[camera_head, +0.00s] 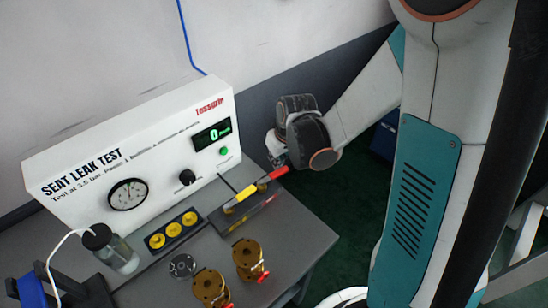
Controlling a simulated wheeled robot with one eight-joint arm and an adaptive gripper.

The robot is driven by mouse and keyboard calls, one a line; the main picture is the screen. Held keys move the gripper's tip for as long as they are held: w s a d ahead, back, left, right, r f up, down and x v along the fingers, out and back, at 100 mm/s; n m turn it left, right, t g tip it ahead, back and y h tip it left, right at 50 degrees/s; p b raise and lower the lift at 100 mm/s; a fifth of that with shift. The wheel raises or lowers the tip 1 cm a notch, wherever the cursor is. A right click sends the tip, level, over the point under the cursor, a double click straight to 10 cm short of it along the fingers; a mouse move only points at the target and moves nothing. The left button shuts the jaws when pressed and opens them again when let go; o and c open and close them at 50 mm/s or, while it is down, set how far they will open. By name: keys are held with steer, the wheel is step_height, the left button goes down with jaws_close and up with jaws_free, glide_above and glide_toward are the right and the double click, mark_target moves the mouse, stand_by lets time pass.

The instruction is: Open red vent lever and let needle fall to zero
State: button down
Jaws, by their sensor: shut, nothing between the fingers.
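The red vent lever (278,173) sticks out at the right end of a dark manifold block (250,213) on the bench, beside a yellow lever (246,191). My gripper (277,157) is at the red lever's outer end, just behind and above it; I cannot tell if they touch. Its fingers are small and partly hidden by the wrist, and it is shut with nothing held. The round needle gauge (128,194) is on the white seat leak test panel (75,198). Its needle is too small to read surely. The green digital display (212,134) shows 0.
A black knob (187,177) and green button (223,151) are on the panel. A tray of yellow caps (172,231), a clear jar (118,256) and two brass valves (249,260) (210,288) stand on the grey bench (303,240). Dark green floor is open to the right.

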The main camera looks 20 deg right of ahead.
mark_target(284, 169)
steer(key=s+m+h, duration=0.1)
steer(key=m, duration=0.1)
steer(key=s+d+m, duration=0.1)
steer(key=s+m, duration=0.1)
steer(key=m, duration=0.1)
steer(key=shift+s+d+h+b, duration=0.15)
steer(key=shift+h+b, duration=0.2)
steer(key=shift+h, duration=0.05)
steer(key=s+m, duration=0.1)
steer(key=m, duration=0.1)
steer(key=s+m+h, duration=0.1)
steer(key=shift+s+m+g, duration=0.15)
steer(key=shift+m+g, duration=0.15)
steer(key=shift+m, duration=0.1)
steer(key=shift+s+a+m+g+h+b, duration=0.2)
steer(key=shift+s+a+m, duration=0.15)
steer(key=shift+s+m, duration=0.4)
steer(key=shift+s+a+m+g+h+b, duration=0.2)
steer(key=shift+s+a+m, duration=0.15)
steer(key=shift+s+m, duration=0.4)
steer(key=shift+s+a+m+g+h+b, duration=0.1)
steer(key=shift+s+a+m+h, duration=0.2)
steer(key=shift+s+m, duration=0.45)
steer(key=shift+a, duration=0.1)
steer(key=shift+w, duration=0.1)
steer(key=w+d, duration=0.2)
steer(key=d, duration=0.2)
steer(key=p+v, duration=0.4)
steer(key=v, duration=0.6)
steer(key=shift+a, duration=0.2)
